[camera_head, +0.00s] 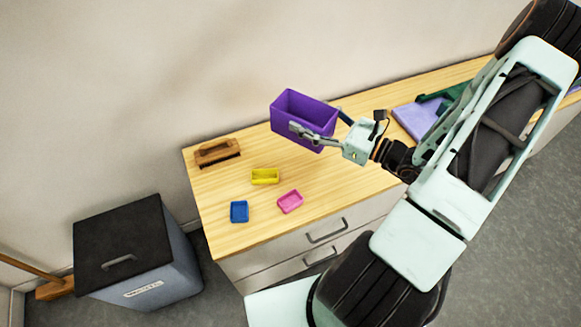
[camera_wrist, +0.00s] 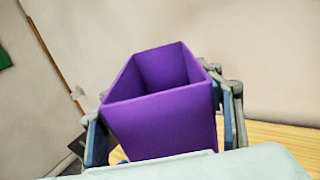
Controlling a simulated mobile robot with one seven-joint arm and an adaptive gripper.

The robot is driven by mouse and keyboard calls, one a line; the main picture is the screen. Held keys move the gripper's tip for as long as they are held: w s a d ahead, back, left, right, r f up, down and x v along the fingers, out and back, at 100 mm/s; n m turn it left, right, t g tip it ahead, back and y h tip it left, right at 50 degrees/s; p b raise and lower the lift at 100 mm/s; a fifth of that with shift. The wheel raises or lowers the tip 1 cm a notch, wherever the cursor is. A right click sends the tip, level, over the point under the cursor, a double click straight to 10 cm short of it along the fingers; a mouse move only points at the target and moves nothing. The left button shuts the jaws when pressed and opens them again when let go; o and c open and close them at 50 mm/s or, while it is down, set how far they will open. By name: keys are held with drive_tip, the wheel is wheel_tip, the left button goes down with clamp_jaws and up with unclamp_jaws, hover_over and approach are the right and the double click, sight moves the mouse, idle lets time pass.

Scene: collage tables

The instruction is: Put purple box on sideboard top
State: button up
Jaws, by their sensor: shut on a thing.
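The purple box (camera_head: 304,110) is an open-topped box, upright, at the back of the sideboard top (camera_head: 225,215) in the head view. My gripper (camera_head: 318,137) is shut on the purple box, with fingers on its sides. In the wrist view the purple box (camera_wrist: 160,115) fills the middle, between the fingers of my gripper (camera_wrist: 165,120), and looks empty inside. I cannot tell whether its bottom touches the wooden top or hangs a little above it.
A brown brush (camera_head: 217,152) and small yellow (camera_head: 265,176), pink (camera_head: 290,201) and blue (camera_head: 239,211) trays lie on the left part of the top. Lilac folded cloth or paper (camera_head: 415,119) lies at right. A dark-lidded bin (camera_head: 150,280) stands left. The wall is behind.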

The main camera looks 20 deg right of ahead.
drive_tip(key=s+d+f+m+t+h+b, duration=0.4)
drive_tip(key=s+d+f+m+h+b, duration=0.3)
drive_tip(key=s+d+f+h+b, duration=0.4)
drive_tip(key=y+b, duration=0.2)
drive_tip(key=b, duration=1)
hover_over(347, 167)
drive_tip(key=shift+f, duration=6.85)
drive_tip(key=shift+f, duration=0.2)
drive_tip(key=o, duration=1.2)
drive_tip(key=shift+c, duration=0.2)
drive_tip(key=shift+r, duration=0.1)
